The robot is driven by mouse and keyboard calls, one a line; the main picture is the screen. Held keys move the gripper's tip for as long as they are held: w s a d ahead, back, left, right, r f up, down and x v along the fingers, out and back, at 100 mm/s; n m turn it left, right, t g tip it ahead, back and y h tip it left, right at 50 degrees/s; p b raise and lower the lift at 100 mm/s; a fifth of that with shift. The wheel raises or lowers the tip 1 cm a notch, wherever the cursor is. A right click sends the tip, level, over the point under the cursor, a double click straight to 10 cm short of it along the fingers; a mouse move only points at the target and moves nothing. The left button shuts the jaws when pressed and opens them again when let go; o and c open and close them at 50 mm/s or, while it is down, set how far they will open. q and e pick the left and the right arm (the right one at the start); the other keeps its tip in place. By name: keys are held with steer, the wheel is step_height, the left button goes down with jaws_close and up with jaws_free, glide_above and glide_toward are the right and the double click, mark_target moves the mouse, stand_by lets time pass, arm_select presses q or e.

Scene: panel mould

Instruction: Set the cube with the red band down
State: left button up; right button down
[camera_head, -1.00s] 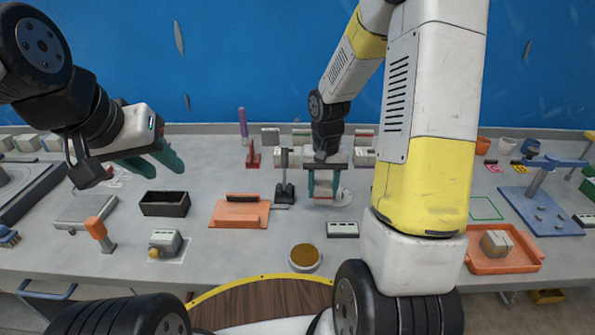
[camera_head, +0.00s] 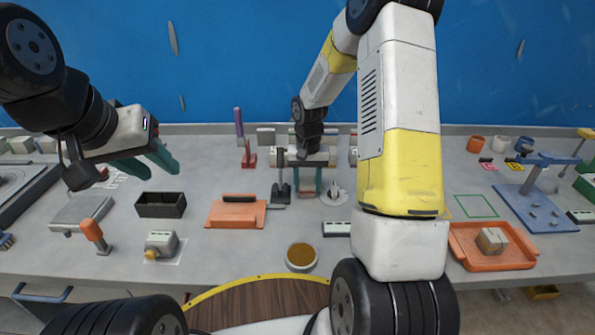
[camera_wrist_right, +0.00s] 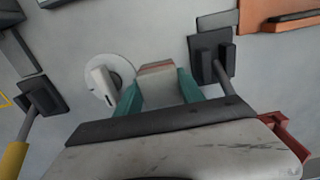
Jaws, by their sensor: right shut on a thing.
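My right gripper (camera_head: 308,182) is over the back middle of the bench, fingers pointing down. In the right wrist view its teal fingers (camera_wrist_right: 160,92) are shut on a pale cube with a reddish band (camera_wrist_right: 157,69) along its far edge. In the head view the cube is mostly hidden between the fingers. I cannot tell whether its underside touches the bench. My left gripper (camera_head: 148,160) is open and empty, above the bench at the left.
A white round-based fitting (camera_wrist_right: 110,82) and a dark stand (camera_wrist_right: 211,55) flank the held cube closely. A green outlined square (camera_head: 476,206) on the bench is empty. An orange tray (camera_head: 462,251) with a brown-and-grey block stands at the right. An orange plate (camera_head: 235,214) lies left of centre.

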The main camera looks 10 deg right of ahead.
steer(key=shift+f, duration=0.15)
steer(key=c, duration=1)
jaws_free()
steer(key=shift+o, duration=1.4)
